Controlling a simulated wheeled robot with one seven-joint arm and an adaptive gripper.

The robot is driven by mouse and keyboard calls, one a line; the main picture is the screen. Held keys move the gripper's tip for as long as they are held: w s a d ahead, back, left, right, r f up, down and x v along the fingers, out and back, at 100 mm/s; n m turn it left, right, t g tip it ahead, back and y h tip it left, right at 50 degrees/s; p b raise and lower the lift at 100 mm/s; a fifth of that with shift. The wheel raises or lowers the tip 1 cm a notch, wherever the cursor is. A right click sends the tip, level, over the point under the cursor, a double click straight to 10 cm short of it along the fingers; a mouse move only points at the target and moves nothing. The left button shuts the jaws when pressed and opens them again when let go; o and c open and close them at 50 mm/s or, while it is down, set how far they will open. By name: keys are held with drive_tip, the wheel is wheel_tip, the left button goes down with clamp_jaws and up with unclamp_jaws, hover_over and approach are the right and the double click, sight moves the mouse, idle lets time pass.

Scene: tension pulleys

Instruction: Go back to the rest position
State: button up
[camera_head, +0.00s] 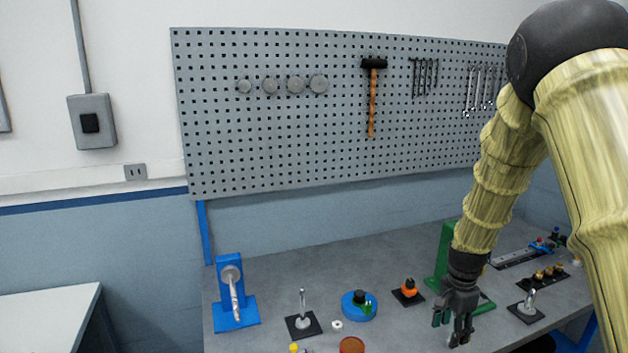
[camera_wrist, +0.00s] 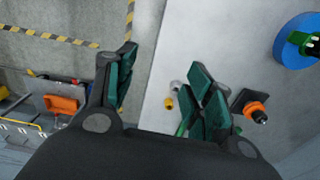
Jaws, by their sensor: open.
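My gripper (camera_head: 453,330) hangs fingers-down at the right part of the grey workbench (camera_head: 265,338), in front of a green bracket (camera_head: 446,250). Its fingers are apart and nothing shows between them. In the wrist view my gripper (camera_wrist: 165,85) has its dark green pads spread, with the bench edge and floor beyond. An orange knob on a black plate (camera_head: 409,291) stands just left of the gripper; it also shows in the wrist view (camera_wrist: 258,111). The gripper and arm hide part of the green bracket.
A blue bracket (camera_head: 232,312), an upright pin on a black plate (camera_head: 303,322), a blue disc (camera_head: 352,312) and a red-orange disc (camera_head: 351,346) stand leftward. A lever on a plate (camera_head: 527,308) and a strip with brass parts (camera_head: 545,277) stand rightward. A pegboard (camera_head: 280,140) hangs behind.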

drive_tip(key=s+a+f+n, duration=0.25)
drive_tip(key=s+f, duration=0.45)
drive_tip(key=f, duration=0.4)
drive_tip(key=s+a+f+n, duration=0.2)
drive_tip(key=s+f+n, duration=0.2)
drive_tip(key=s+f, duration=0.5)
drive_tip(key=s+a+f+n, duration=0.2)
drive_tip(key=s+f+n, duration=0.1)
drive_tip(key=s, duration=0.4)
drive_tip(key=s+a+f+n, duration=0.2)
drive_tip(key=s+a+f, duration=0.15)
drive_tip(key=s, duration=0.45)
drive_tip(key=s+a+f+n, duration=0.1)
drive_tip(key=s+f+n, duration=0.25)
drive_tip(key=s, duration=0.35)
wheel_tip(320, 180, down, 10)
drive_tip(key=b, duration=0.9)
drive_tip(key=shift+s+a+r+m, duration=0.2)
drive_tip(key=shift+r+m, duration=0.05)
drive_tip(key=shift+m, duration=0.05)
